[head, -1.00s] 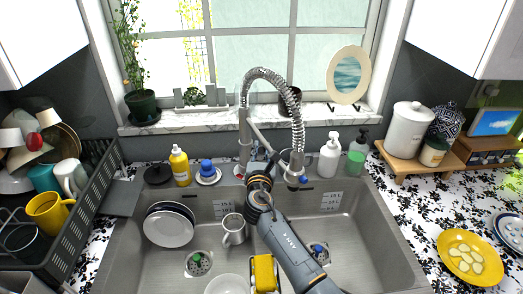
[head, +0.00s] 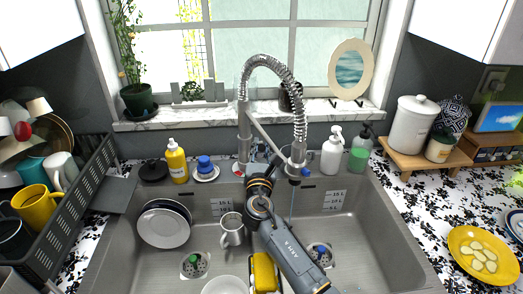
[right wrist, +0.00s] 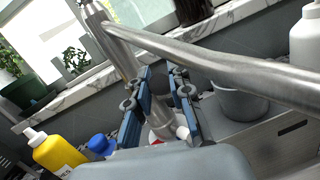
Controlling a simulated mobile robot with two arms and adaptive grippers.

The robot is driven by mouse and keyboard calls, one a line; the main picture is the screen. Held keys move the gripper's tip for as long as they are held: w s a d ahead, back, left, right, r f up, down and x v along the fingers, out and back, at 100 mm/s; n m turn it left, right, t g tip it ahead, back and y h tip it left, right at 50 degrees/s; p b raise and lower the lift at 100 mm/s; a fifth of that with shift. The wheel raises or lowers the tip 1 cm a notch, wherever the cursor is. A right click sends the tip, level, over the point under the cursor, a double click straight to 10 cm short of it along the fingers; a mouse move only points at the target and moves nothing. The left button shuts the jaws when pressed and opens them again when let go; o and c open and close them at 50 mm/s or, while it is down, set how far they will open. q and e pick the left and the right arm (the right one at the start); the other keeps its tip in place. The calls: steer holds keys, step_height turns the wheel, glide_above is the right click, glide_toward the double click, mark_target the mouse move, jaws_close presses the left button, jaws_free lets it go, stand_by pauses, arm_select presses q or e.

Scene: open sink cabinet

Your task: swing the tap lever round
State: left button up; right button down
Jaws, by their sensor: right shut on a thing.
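The metal tap (head: 244,130) stands behind the sink, with a tall spring arch and a spray head on the right. It also shows in the right wrist view (right wrist: 118,55). My right gripper (head: 267,166) is at the foot of the tap, just right of its column. In the right wrist view its two blue-grey fingers (right wrist: 160,85) are closed in on the tap lever, which they largely hide. A thin stream (head: 291,203) shows below the spray head. My left gripper is not in view.
The sink (head: 345,240) holds plates (head: 163,228), a metal mug (head: 232,230) and a yellow sponge (head: 263,272). A yellow bottle (head: 176,162) and a blue-topped jar (head: 205,168) stand left of the tap. A white pump bottle (head: 331,153) stands right. A dish rack (head: 85,190) is at far left.

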steer(key=c, duration=1.2)
jaws_free()
steer(key=s, duration=0.4)
steer(key=s+a+f, duration=0.1)
steer(key=s, duration=0.6)
steer(key=shift+s+a+f, duration=0.25)
steer(key=shift+s, duration=0.15)
